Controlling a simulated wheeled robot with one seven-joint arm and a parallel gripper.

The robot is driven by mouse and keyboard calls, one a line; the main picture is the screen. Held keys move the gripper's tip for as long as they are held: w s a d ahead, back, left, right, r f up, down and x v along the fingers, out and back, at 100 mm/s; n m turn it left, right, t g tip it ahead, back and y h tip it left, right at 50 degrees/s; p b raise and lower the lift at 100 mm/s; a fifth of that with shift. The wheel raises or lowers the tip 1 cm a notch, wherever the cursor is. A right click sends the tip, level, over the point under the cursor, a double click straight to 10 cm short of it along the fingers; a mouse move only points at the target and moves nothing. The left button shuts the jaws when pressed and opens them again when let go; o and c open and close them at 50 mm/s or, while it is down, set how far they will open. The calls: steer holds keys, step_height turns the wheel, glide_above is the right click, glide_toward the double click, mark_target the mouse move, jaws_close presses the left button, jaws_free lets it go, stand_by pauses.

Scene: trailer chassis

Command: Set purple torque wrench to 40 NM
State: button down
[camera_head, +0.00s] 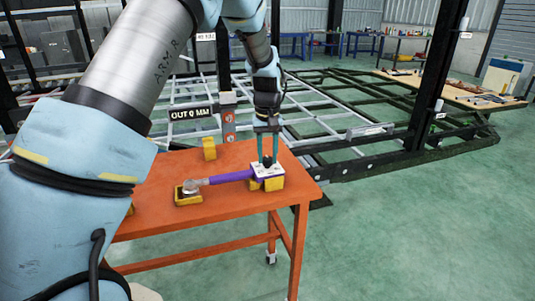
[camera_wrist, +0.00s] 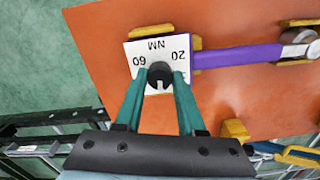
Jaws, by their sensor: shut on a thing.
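The purple torque wrench (camera_head: 231,178) lies across yellow supports on the orange table. In the wrist view its purple shaft (camera_wrist: 238,57) runs right from a white dial plate (camera_wrist: 141,49), which also shows in the head view (camera_head: 260,168). The plate reads upside down in the wrist view, with "60" at left, "20" at right and "NM" at the far side. A black knob (camera_wrist: 160,73) sits at its middle. My gripper (camera_wrist: 160,82) has its teal fingers shut on the knob; it points down in the head view (camera_head: 267,159). The near part of the dial is hidden.
The orange table (camera_head: 240,225) has bare room in front of the wrench. A yellow block (camera_head: 209,148) stands behind it. An "OUT 0 NM" display (camera_head: 190,113) is at the table's back. A chassis frame (camera_head: 360,150) stands behind, with a wooden bench (camera_head: 455,92) at far right.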

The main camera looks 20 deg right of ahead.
mark_target(267, 158)
steer(key=shift+n, duration=0.6)
steer(key=c, duration=0.5)
jaws_free()
steer(key=shift+r, duration=0.1)
step_height(267, 158, up, 11)
steer(key=b, duration=0.1)
steer(key=shift+b, duration=0.4)
steer(key=shift+f, duration=0.2)
